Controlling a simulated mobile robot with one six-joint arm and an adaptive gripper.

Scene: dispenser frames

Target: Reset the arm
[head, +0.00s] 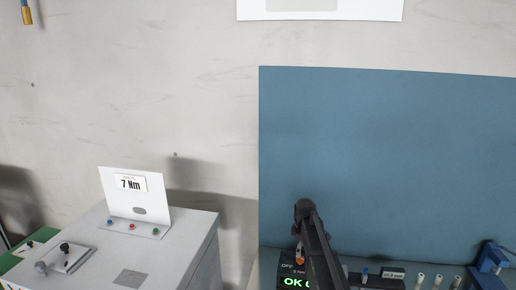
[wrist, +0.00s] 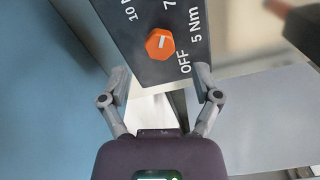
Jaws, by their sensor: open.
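My gripper (wrist: 163,76) is open in the wrist view, with its two grey fingers spread and nothing between them. An orange knob (wrist: 160,44) with a white mark sits on a dark panel (wrist: 190,30) just beyond the fingertips, apart from them. The panel carries the labels OFF, 5 Nm, 7 and 10, partly cut off. I cannot tell surely which label the mark points at. In the head view my dark arm (head: 318,250) reaches up in front of the panel. The orange knob shows small beside it (head: 299,254). The fingers cannot be made out there.
A green OK display (head: 294,282) is partly hidden by my arm. A blue board (head: 400,160) stands behind. Several white pegs and a blue fixture (head: 490,258) are at right. A grey cabinet (head: 170,245) at left carries a 7 Nm sign (head: 131,184) and small coloured buttons.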

